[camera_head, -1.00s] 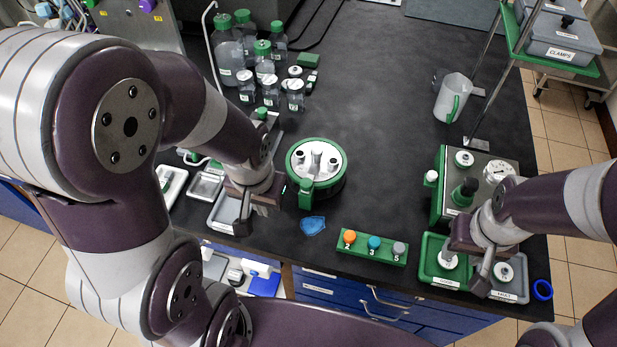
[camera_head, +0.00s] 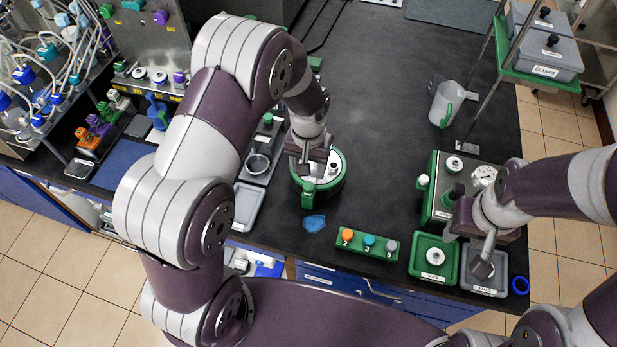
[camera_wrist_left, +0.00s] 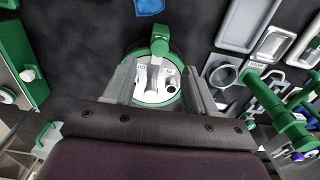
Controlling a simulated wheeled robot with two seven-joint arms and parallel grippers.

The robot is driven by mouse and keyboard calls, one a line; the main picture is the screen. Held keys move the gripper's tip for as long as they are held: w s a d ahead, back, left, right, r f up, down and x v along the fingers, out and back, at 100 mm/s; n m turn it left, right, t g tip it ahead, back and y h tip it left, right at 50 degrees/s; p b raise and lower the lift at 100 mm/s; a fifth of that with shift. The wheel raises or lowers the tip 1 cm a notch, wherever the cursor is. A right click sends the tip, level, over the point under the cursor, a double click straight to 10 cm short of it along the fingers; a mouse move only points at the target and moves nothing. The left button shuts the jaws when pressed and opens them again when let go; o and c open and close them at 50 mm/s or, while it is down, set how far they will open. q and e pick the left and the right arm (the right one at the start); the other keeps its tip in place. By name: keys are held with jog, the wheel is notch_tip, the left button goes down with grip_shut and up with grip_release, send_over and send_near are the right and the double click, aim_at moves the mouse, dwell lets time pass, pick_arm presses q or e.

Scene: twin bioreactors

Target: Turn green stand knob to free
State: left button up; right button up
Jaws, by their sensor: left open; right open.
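A round green stand (camera_head: 336,190) with a white top sits on the black bench in the head view. A green knob-like block (camera_head: 308,198) sticks out at its near side. My left gripper (camera_head: 306,168) is above the stand's top and partly hides it. In the left wrist view the open fingers of my left gripper (camera_wrist_left: 160,88) lie on either side of the white top (camera_wrist_left: 153,92), with the green block (camera_wrist_left: 160,40) beyond them. I cannot tell whether they touch anything. My right gripper (camera_head: 484,258) is open above the grey tray (camera_head: 497,288) at the right.
A green rack (camera_head: 366,254) with orange, blue and grey knobs lies near the front edge. A blue cloth (camera_head: 314,223) lies between it and the stand. A green-sided device (camera_head: 432,195) and a green tray (camera_head: 421,262) are at the right. The bench middle behind the stand is clear.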

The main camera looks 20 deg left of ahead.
aim_at(309, 186)
pick_arm(q)
notch_tip(309, 186, down, 8)
jog(key=shift+w+r+p, duration=0.1)
jog(key=shift+r+p, duration=0.1)
jog(key=shift+p, duration=0.5)
grip_shut()
